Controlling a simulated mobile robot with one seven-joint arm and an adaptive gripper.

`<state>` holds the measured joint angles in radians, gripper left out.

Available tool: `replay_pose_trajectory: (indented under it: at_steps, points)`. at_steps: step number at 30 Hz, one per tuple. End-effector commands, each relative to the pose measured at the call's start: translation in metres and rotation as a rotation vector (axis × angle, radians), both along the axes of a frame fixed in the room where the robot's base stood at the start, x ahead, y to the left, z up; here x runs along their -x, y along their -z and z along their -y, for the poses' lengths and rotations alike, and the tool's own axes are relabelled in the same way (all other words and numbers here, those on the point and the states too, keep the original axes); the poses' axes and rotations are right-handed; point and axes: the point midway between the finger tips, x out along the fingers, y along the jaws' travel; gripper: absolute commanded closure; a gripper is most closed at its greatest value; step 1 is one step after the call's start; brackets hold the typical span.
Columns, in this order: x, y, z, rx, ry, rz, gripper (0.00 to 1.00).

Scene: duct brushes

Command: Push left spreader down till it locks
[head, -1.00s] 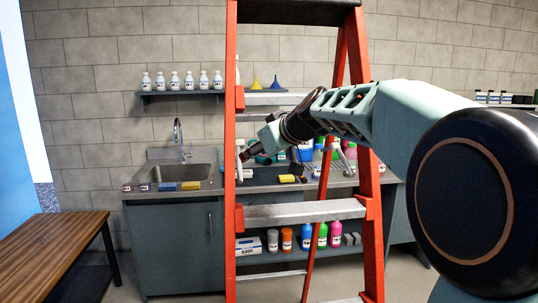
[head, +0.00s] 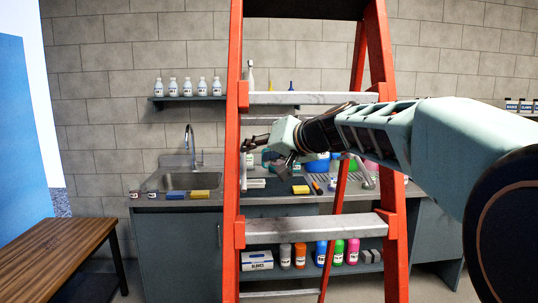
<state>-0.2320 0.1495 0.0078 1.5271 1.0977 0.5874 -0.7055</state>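An orange-red stepladder (head: 234,190) with metal treads stands upright close in front of me. My arm reaches in from the right, across the ladder's right rail, and my gripper (head: 268,148) is between the rails, close to the left one. Its fingers are small and dark; I cannot tell whether they are open or touching anything.
A lower tread (head: 314,228) and an upper tread (head: 308,98) cross the ladder above and below my gripper. Behind stand a sink counter (head: 188,180), a bottle shelf (head: 190,98) and several coloured bottles. A wooden bench (head: 50,255) is at lower left.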

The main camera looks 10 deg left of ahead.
Motion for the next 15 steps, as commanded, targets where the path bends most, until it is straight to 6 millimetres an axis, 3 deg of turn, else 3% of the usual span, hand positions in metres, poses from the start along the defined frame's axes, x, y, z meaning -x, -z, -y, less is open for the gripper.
replay_pose_trajectory:
  at_steps: [6, 15]
  points:
    - [-0.027, 0.013, -0.028, 0.001, -0.001, -0.002, 0.6]
    - [-0.048, 0.024, -0.048, 0.001, 0.001, 0.0, 0.6]
